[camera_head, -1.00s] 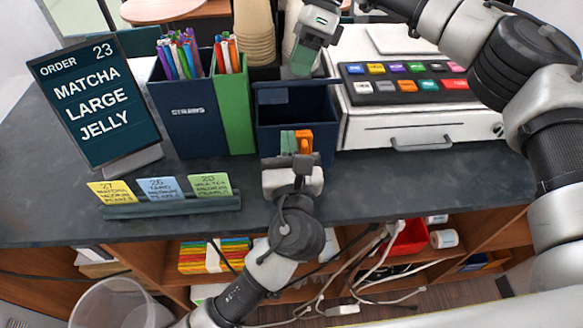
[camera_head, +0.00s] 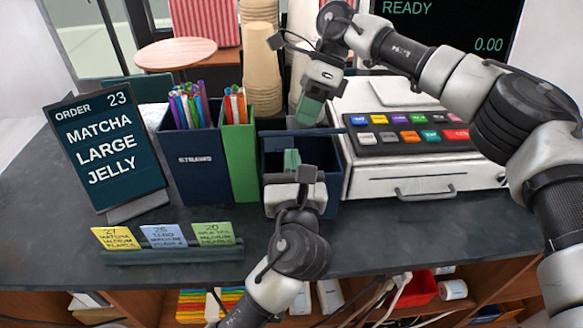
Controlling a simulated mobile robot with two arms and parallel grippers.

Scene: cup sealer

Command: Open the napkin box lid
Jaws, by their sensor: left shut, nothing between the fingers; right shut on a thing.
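The dark blue napkin box (camera_head: 332,190) stands on the counter between the green straw box and the register. Its lid (camera_head: 335,131) shows as a thin dark blue strip along the top rear, and the dark inside of the box shows below it. My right gripper (camera_head: 308,112) points down at the lid from behind and is shut on it; the exact grip is small and hard to see. My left gripper (camera_head: 292,160) is shut and empty at the front of the box, with its green fingertips near the opening. It hides part of the front wall.
Straw boxes (camera_head: 195,170) stand left of the napkin box. Stacked cups (camera_head: 262,80) are behind. The cash register (camera_head: 415,180) is close on the right. A note holder (camera_head: 175,255) and order sign (camera_head: 105,155) are at left.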

